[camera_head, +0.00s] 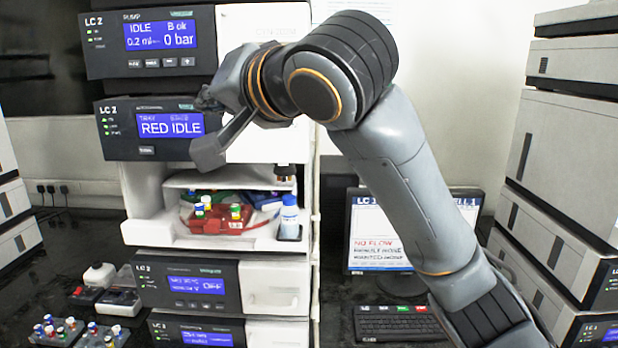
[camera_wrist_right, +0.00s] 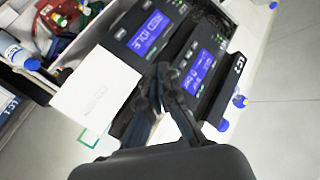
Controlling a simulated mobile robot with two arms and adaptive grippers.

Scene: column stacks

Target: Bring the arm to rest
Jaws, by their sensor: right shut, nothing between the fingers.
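My right arm comes in from the lower right and bends over in front of the LC stack. My right gripper (camera_head: 207,98) is at the left end of the arm, in front of the panel reading RED IDLE (camera_head: 172,127). In the wrist view its dark fingers (camera_wrist_right: 161,78) are together with nothing between them. They appear over the stack's white front and dark panels. Part of the gripper is hidden by the wrist in the head view. My left gripper is not in view.
An open bay holds a red tray (camera_head: 222,222) of vials, with a blue-capped bottle (camera_head: 289,218) at its right. A monitor (camera_head: 365,235) and keyboard (camera_head: 398,322) stand behind my arm. Another stack (camera_head: 560,160) stands at right. Vial racks (camera_head: 58,330) sit at lower left.

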